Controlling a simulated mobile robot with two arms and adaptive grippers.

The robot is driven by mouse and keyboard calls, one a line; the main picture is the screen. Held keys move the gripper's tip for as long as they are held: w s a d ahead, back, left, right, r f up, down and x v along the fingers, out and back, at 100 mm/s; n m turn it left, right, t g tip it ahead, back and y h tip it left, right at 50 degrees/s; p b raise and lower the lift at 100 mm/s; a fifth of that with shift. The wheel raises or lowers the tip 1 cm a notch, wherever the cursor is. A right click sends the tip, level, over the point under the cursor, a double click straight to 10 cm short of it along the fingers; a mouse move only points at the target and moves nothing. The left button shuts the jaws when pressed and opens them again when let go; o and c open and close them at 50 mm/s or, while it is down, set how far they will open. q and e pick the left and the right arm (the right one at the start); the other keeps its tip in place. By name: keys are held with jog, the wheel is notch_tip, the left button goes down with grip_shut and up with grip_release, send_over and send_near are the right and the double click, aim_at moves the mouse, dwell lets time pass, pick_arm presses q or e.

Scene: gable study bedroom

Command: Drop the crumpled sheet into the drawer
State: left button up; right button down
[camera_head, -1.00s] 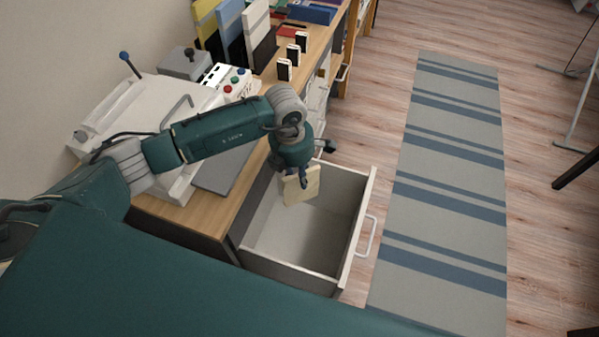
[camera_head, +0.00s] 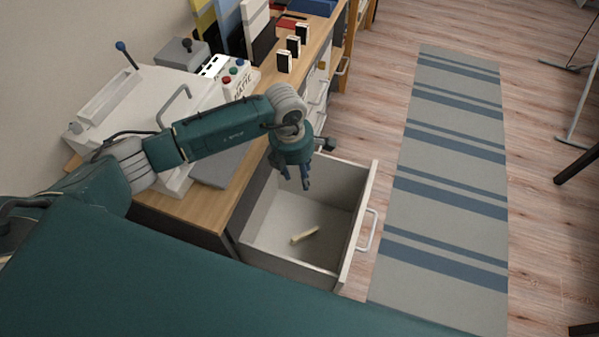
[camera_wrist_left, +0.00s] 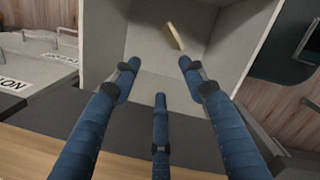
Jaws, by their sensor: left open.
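The crumpled sheet (camera_head: 304,235) is a small pale yellow piece lying inside the open drawer (camera_head: 364,225), on or near its floor. In the left wrist view the sheet (camera_wrist_left: 175,36) shows beyond my fingers, apart from them. The drawer is pale grey with a white front and a handle on its right side. My left gripper (camera_head: 296,184) is above the drawer's back part, fingers pointing down, open and empty. In the left wrist view its fingers (camera_wrist_left: 157,75) are spread with nothing between them. My right gripper is not in view.
The wooden desk (camera_head: 205,208) holds a white machine (camera_head: 125,100), a control box with coloured buttons (camera_head: 232,75), binders (camera_head: 227,22) and small black-and-white blocks (camera_head: 293,46). A striped rug (camera_head: 445,190) lies on the open floor to the right.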

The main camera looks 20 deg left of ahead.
pick_arm(q)
notch_tip(320, 180, up, 12)
jog(key=s+a, duration=0.1)
jog(key=shift+f, duration=0.15)
dwell(0.5)
